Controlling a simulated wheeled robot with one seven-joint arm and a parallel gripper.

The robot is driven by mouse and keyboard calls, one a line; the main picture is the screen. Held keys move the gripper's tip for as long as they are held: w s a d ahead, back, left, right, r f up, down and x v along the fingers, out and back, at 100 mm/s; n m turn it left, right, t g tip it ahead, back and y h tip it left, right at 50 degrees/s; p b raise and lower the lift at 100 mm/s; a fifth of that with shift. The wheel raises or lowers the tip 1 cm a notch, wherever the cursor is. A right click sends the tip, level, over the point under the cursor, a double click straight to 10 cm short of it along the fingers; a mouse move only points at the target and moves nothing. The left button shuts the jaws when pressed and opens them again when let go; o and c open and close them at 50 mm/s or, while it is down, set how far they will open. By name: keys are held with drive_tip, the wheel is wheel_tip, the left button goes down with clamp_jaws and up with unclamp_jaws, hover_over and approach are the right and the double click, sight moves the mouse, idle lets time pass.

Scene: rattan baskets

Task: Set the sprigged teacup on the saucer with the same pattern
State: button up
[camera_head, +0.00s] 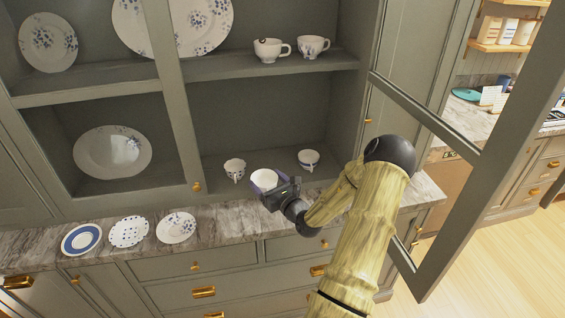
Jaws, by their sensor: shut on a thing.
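My gripper (266,188) is shut on a white teacup (265,178) at the front of the cabinet's lower shelf, near the counter's back edge. The gripper covers part of this cup, and I cannot make out its pattern. The saucer with small floral sprigs (176,227) lies on the counter to the left of my gripper, apart from the cup. A saucer with blue dots (128,231) and a saucer with a broad blue ring (82,239) lie further left in the same row.
Two cups and several plates are elsewhere in the cabinet. The cabinet post (178,100) and open door (430,118) are obstacles. Counter beside the sprigged saucer is clear.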

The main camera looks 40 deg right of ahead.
drive_tip(key=s+a+f+n+y, duration=0.1)
drive_tip(key=s+a+f, duration=0.1)
drive_tip(key=a+f, duration=1)
drive_tip(key=s+a+f+y, duration=0.1)
drive_tip(key=s+a+f, duration=0.1)
drive_tip(key=a+f, duration=0.95)
drive_tip(key=a+f+b, duration=0.6)
drive_tip(key=b, duration=0.4)
drive_tip(key=shift+f, duration=0.35)
drive_tip(key=shift+a, duration=0.1)
